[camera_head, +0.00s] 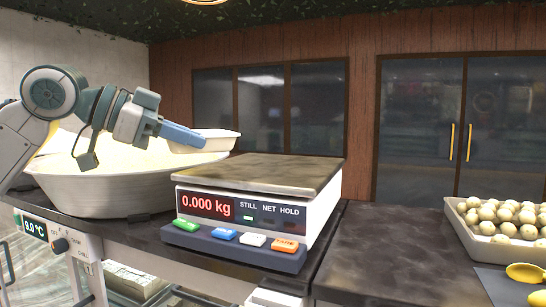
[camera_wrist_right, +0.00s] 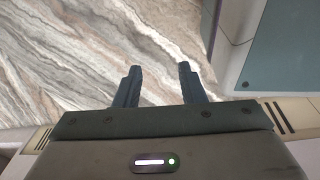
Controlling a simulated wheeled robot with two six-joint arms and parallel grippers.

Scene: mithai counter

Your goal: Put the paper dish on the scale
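The paper dish (camera_head: 212,134) is a small pale tray with sloped sides. It is level in the air above the right rim of the large bowl, left of the scale. My left gripper (camera_head: 190,138) reaches in from the left, with its fingers shut on the dish's near left edge. The scale (camera_head: 318,212) stands on the dark counter; its flat metal platform (camera_head: 265,172) is empty and its display reads 0.000 kg. In the right wrist view my right gripper (camera_wrist_right: 159,84) is open and empty, with its fingers apart over the marbled floor.
The large white bowl (camera_head: 110,190) with yellowish contents sits left of the scale. A tray (camera_head: 466,232) of round pale sweets and a yellow spoon (camera_head: 525,272) are at the right. The dark counter (camera_head: 385,245) between scale and tray is clear.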

